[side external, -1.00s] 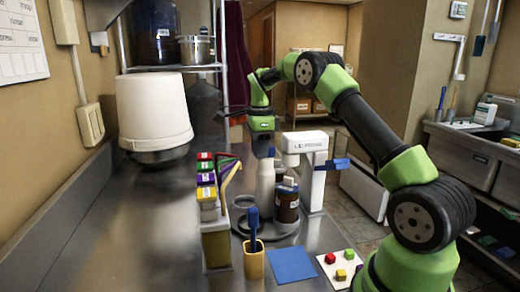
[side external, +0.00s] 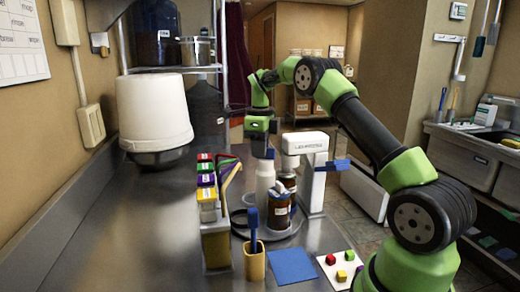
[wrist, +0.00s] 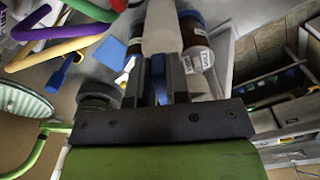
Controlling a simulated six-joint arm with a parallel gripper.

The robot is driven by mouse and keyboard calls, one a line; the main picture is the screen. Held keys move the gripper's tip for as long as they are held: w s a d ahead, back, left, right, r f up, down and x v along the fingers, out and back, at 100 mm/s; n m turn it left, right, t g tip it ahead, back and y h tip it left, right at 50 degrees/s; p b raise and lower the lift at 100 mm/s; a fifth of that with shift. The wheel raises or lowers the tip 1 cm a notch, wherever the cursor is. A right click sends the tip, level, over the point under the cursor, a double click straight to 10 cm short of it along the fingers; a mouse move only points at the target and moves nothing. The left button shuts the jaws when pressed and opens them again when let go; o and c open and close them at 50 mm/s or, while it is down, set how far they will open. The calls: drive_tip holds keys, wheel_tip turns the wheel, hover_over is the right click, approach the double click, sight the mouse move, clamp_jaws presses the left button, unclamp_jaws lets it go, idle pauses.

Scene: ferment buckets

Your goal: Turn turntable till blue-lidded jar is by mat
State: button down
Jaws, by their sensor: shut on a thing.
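The turntable (side external: 287,238) is a dark round disc on the steel counter. It carries a white bottle (side external: 265,183) and two brown jars with white labels, a front one (side external: 279,212) and one behind it (side external: 289,184). The wrist view shows the white bottle (wrist: 160,28) just beyond the fingers. The blue mat (side external: 292,266) lies flat in front of the turntable.
A yellow cup (side external: 254,264) with a blue-handled tool stands left of the mat. A rack with coloured-topped boxes (side external: 215,245) is left of the turntable. A white device (side external: 312,185) with a blue lever stands right. A card with coloured cubes (side external: 341,269) lies right of the mat.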

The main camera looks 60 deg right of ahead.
drive_tip(key=shift+d+m, duration=0.15)
drive_tip(key=shift+m, duration=1.35)
drive_tip(key=c, duration=1.1)
unclamp_jaws()
drive_tip(key=shift+r, duration=0.15)
wheel_tip(320, 180, up, 6)
drive_tip(key=shift+d+r, duration=0.1)
drive_tip(key=shift+r, duration=0.5)
